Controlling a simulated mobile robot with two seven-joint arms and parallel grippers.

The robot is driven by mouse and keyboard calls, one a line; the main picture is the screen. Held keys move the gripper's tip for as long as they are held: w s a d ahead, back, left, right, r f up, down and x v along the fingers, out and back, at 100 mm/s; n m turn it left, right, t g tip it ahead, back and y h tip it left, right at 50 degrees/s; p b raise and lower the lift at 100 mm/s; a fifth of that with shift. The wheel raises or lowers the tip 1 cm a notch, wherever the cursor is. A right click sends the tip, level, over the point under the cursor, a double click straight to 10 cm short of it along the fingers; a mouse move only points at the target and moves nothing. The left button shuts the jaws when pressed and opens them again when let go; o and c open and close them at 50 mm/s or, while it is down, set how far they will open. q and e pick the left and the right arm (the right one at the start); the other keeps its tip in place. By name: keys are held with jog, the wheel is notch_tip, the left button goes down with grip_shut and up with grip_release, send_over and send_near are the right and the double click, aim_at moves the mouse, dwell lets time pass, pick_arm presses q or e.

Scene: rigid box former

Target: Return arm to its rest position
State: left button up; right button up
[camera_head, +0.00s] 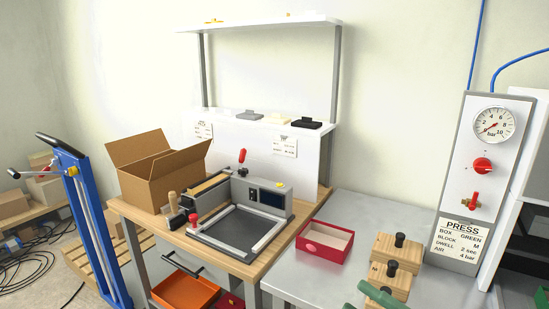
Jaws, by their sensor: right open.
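The rest of my right arm is outside the picture. My left gripper is not in view.
A second knobbed block (398,251) and a red box (325,242) stand on the grey table (365,215). The former machine (245,215) and an open carton (160,170) are on the wooden bench. The press panel (470,180) rises at the right.

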jog(key=s+d+f+m+t+h+p, duration=0.1)
jog(key=d+f+m+t+h+p, duration=0.3)
jog(key=f+m+h, duration=1.15)
jog(key=s+a+f+m+g, duration=0.2)
jog(key=s+f+m+g, duration=0.4)
jog(key=s+f+m, duration=0.3)
jog(key=s+f, duration=0.3)
jog(key=f, duration=0.2)
jog(key=shift+s+f+g, duration=0.2)
jog(key=shift+s+g, duration=0.1)
jog(key=shift+s, duration=0.1)
jog(key=shift+y, duration=0.25)
